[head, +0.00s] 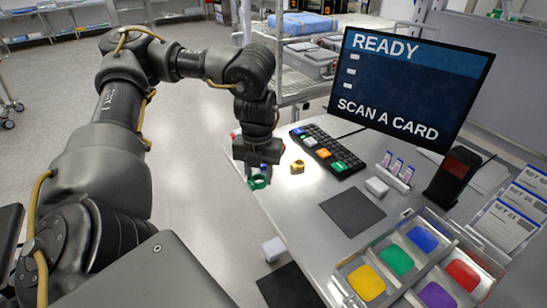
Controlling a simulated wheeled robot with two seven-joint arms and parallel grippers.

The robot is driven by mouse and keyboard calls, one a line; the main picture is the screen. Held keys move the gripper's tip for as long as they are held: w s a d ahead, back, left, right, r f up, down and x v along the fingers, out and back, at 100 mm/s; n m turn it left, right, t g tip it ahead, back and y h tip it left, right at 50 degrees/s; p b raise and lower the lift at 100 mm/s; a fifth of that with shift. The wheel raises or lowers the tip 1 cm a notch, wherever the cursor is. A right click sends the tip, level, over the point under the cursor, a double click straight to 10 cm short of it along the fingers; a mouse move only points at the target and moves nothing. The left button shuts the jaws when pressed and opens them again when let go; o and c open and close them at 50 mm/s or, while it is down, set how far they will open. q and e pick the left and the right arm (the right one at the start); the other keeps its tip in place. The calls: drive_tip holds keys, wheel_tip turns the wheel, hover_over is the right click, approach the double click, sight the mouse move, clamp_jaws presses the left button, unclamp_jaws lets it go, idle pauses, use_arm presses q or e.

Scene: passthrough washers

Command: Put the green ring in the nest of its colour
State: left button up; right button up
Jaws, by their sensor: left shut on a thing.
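The green ring (258,182) is at the far left end of the white table, under my left gripper (257,173). My left gripper points down and is shut on the green ring; its fingers hide part of it. I cannot tell whether the ring still touches the table. The tray of coloured nests (345,264) is at the lower right. Its green nest (397,260) lies between the yellow nest (367,283) and the blue nest (422,238) and looks empty. My right gripper is out of view.
A yellow ring (297,167) stands just right of my left gripper. Beyond it lie a dark keyboard (330,152) and a screen (410,90). A dark mat (352,211), a small white block (377,187) and a card reader (452,178) lie towards the tray.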

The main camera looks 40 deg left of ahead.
use_arm(q)
drive_tip(key=shift+s+r, duration=0.25)
drive_tip(key=shift+s, duration=0.35)
drive_tip(key=shift+s+r, duration=0.25)
drive_tip(key=shift+s, duration=0.3)
drive_tip(key=m, duration=0.2)
drive_tip(key=d+m, duration=0.1)
drive_tip(key=shift+w+d+f, duration=0.1)
drive_tip(key=shift+w+f, duration=0.05)
drive_tip(key=shift+w, duration=0.1)
drive_tip(key=d+f+n, duration=0.2)
drive_tip(key=d+n, duration=0.6)
drive_tip(key=n, duration=0.8)
drive_tip(key=d+f+n, duration=0.2)
drive_tip(key=d+n, duration=0.5)
drive_tip(key=n, duration=0.9)
drive_tip(key=shift+d+f, duration=0.35)
